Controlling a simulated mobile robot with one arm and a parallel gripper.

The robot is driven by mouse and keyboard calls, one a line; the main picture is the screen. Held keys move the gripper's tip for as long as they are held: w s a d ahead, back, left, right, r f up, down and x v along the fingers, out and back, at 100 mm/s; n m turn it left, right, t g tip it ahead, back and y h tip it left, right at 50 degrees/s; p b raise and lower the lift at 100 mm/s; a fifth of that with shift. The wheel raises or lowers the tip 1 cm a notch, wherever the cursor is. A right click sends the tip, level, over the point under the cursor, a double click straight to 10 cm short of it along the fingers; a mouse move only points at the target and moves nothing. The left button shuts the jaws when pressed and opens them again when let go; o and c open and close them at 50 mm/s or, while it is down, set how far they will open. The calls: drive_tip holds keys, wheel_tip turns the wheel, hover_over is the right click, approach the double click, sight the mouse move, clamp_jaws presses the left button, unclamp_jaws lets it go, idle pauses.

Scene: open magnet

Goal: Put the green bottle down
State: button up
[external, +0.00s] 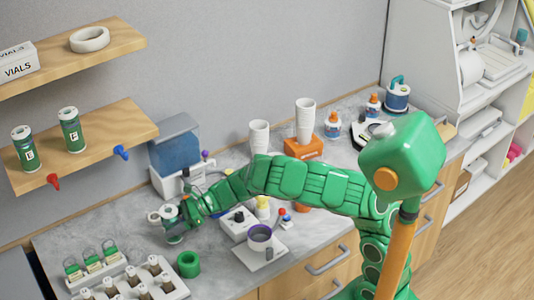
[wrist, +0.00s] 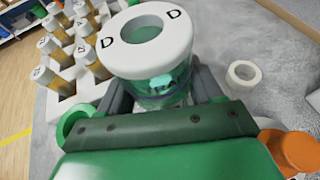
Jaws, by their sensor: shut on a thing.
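The green bottle (wrist: 160,88) has a wide white cap marked D with a round hole in it, and a see-through, greenish body. My gripper (wrist: 165,100) is shut on its body, with one dark finger on each side. In the external view my gripper (external: 186,212) reaches left over the grey counter, and the bottle (external: 172,232) looks upright at its end. It is close to the counter; I cannot tell whether its base touches. My green arm and fingers hide part of it.
A green ring (external: 188,264) lies near the rack. A blue-tanked machine (external: 175,155) stands behind. Bare counter (external: 120,218) lies left of the gripper.

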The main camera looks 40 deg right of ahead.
drive_tip(key=shift+w+a+f, duration=0.1)
drive_tip(key=shift+w+f, duration=0.1)
drive_tip(key=shift+f, duration=1.45)
drive_tip(key=o, duration=1.3)
drive_tip(key=shift+f, duration=0.1)
drive_tip(key=shift+o, duration=0.2)
drive_tip(key=shift+v, duration=3.8)
